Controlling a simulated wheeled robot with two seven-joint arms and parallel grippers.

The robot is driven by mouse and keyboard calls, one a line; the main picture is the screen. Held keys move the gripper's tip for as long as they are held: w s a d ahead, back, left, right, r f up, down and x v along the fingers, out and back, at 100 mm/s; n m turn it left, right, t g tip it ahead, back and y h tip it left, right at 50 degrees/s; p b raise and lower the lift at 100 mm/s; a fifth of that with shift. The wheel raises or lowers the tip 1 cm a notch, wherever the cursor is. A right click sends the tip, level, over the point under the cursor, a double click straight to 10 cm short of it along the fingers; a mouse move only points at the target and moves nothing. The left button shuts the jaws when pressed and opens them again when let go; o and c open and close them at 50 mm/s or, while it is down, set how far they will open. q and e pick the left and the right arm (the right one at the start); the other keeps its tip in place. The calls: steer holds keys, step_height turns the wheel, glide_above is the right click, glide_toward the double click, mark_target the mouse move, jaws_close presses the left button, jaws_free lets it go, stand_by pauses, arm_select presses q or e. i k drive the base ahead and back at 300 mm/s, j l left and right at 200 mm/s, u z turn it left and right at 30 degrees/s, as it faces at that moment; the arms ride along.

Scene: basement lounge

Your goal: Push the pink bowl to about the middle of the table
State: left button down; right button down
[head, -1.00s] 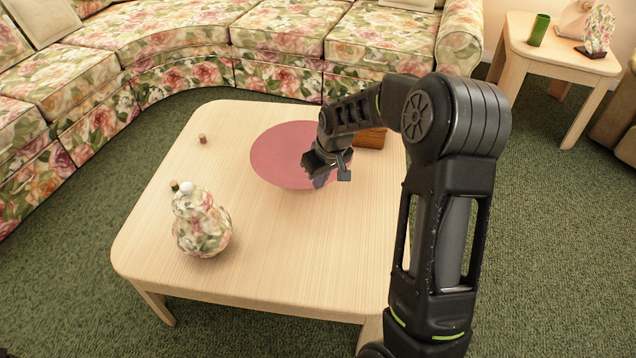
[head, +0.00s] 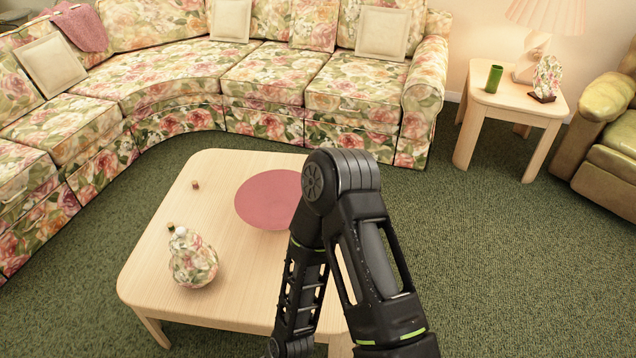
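The pink bowl (head: 266,201) sits on the light wooden table (head: 225,170), toward the table's far side and right of its middle. Its right edge is hidden behind my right arm. My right arm comes in from the lower right and folds back toward me at the elbow. Its forearm runs down to the bottom edge, and the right gripper is out of the picture. The bowl stands apart from any gripper that I can see. My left arm and gripper are not in view.
A floral jar (head: 193,262) stands on the table's near left part. A small brown piece (head: 195,185) and a small dark piece (head: 171,227) lie at the left. A floral sofa (head: 170,85) curves behind; a side table (head: 510,105) stands at the right.

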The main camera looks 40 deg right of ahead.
mark_target(268, 200)
steer(key=z, duration=4.2)
steer(key=i+u, duration=0.35)
steer(key=i, duration=0.15)
steer(key=i+l+u, duration=0.15)
steer(key=i+u, duration=0.2)
steer(key=i, duration=0.15)
steer(key=i+j+u, duration=0.25)
steer(key=i+u, duration=0.15)
steer(key=i+j+u, duration=0.1)
steer(key=i+u, duration=0.7)
steer(key=i+l+u, duration=0.2)
steer(key=i+u, duration=0.2)
steer(key=i+j+u, duration=0.2)
steer(key=i, duration=0.3)
steer(key=i+u, duration=0.2)
steer(key=i, duration=0.3)
steer(key=i+l+u, duration=0.1)
steer(key=i+u, duration=0.15)
steer(key=i, duration=0.25)
steer(key=i+l+u, duration=0.2)
steer(key=i, duration=0.3)
steer(key=i+l+u, duration=0.2)
steer(key=i, duration=0.3)
steer(key=i+u, duration=0.2)
steer(key=i, duration=0.15)
steer(key=u, duration=2.35)
